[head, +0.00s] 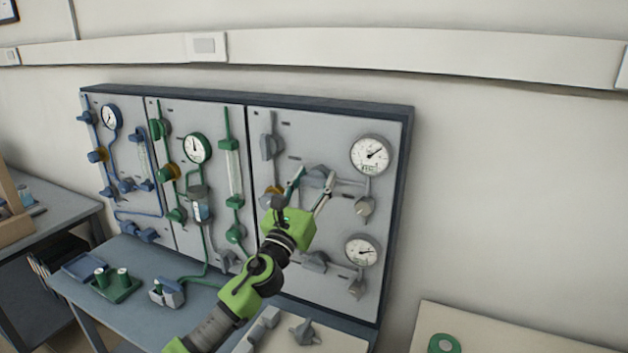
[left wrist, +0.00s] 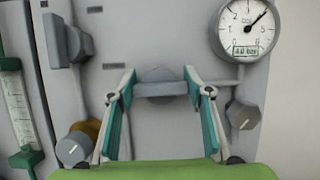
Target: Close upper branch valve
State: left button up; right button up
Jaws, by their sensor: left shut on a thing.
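The upper branch valve (head: 317,177) is a grey valve with a bar handle on the right grey panel, left of the upper gauge (head: 370,155). In the left wrist view its handle (left wrist: 160,89) lies crosswise, roughly level. My left gripper (head: 313,184) reaches up to it from below. In the left wrist view the teal-padded fingers of the gripper (left wrist: 159,80) stand at the two ends of the handle, shut on it. The gauge also shows in the left wrist view (left wrist: 247,28), its needle pointing up and right. My right gripper is not in view.
A similar grey valve (head: 315,261) and a lower gauge (head: 362,251) sit below on the same panel. A small grey knob (left wrist: 243,115) is right of the handle; a grey dial (left wrist: 75,147) with an orange-brown part is lower left. Blue and green panels stand left.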

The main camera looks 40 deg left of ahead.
pick_arm(q)
jog(key=shift+n, duration=0.4)
jog(key=n+y+p, duration=0.1)
jog(key=n, duration=0.1)
jog(key=n+g+y+p, duration=0.1)
jog(key=n+y, duration=0.1)
jog(key=n, duration=0.1)
jog(key=shift+a+r+n+g, duration=0.1)
jog(key=shift+r+n+g, duration=0.05)
jog(key=shift+n+g, duration=0.15)
jog(key=n+g+y+p, duration=0.1)
jog(key=n, duration=0.2)
jog(key=n+g+p, duration=0.1)
jog(key=n, duration=0.2)
jog(key=shift+y, duration=0.4)
jog(key=n+g+p, duration=0.1)
jog(key=n+p, duration=0.1)
jog(key=n, duration=0.1)
jog(key=n+g+p, duration=0.1)
jog(key=n+p, duration=0.1)
jog(key=n, duration=0.1)
jog(key=shift+a+g+p, duration=0.15)
jog(key=shift+g+p, duration=0.25)
jog(key=n+g+p, duration=0.1)
jog(key=n+p, duration=0.1)
jog(key=shift+f+n, duration=0.2)
jog(key=shift+n, duration=0.2)
jog(key=shift+f+n+p, duration=0.1)
jog(key=shift+n+p, duration=0.3)
jog(key=shift+p, duration=0.1)
